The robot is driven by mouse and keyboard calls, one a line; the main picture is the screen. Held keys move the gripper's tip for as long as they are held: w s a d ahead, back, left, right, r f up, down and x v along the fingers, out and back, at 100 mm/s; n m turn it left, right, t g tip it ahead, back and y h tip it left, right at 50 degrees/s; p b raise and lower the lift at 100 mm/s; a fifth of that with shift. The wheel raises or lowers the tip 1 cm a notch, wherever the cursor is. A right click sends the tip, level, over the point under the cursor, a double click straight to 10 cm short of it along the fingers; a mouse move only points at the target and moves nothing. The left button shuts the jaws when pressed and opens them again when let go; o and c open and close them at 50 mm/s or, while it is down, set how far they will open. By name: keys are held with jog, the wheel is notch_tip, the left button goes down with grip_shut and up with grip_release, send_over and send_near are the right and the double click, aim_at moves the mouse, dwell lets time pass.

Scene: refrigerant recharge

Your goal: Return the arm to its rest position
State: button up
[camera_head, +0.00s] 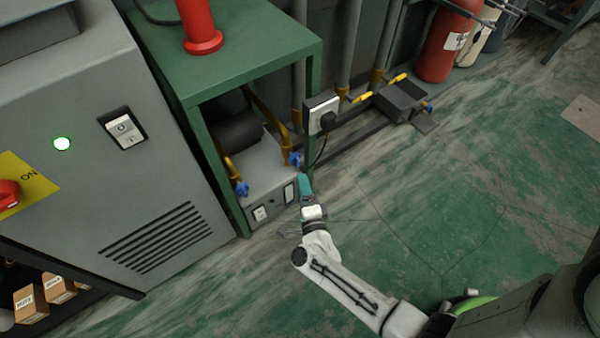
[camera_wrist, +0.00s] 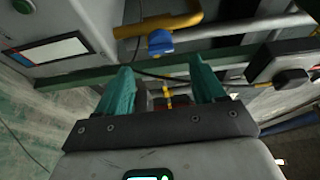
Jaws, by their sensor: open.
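My gripper (camera_wrist: 165,90) is open, with its two teal fingers apart and nothing held between them in the wrist view. In the head view my gripper (camera_head: 305,186) is at the front right of a grey unit (camera_head: 262,181) under a green stand. My white arm reaches out to it from the lower right. A blue valve handle (camera_wrist: 160,42) on a yellow pipe lies beyond the fingertips in the wrist view. I cannot tell whether the gripper touches the unit's edge.
The green stand (camera_head: 250,62) bears a red cylinder base. A grey cabinet (camera_head: 90,130) stands at the left. A wall socket (camera_head: 323,114) with a black plug and cable is close to the gripper. The green floor (camera_head: 440,200) at right is clear.

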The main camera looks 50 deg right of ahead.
jog(key=shift+s+a, duration=0.45)
jog(key=shift+s, duration=0.1)
jog(key=w+a+r+n+g+y, duration=0.1)
jog(key=w+a+r+n+y, duration=0.1)
jog(key=a+n+y, duration=0.55)
jog(key=w+a+r+n+y, duration=0.1)
jog(key=a+r+n+y, duration=0.1)
jog(key=a+n+y, duration=0.55)
jog(key=s+d+r+n+g+h+p, duration=0.1)
jog(key=s+d+r+n+g+h, duration=0.15)
jog(key=s+n+g, duration=0.6)
jog(key=s+d+r+n+g+h, duration=0.2)
jog(key=s+d+r+g, duration=0.2)
jog(key=s, duration=0.9)
notch_tip(320, 180, up, 35)
jog(key=p, duration=3.5)
jog(key=shift+w+d+r, duration=0.15)
jog(key=shift+w, duration=0.2)
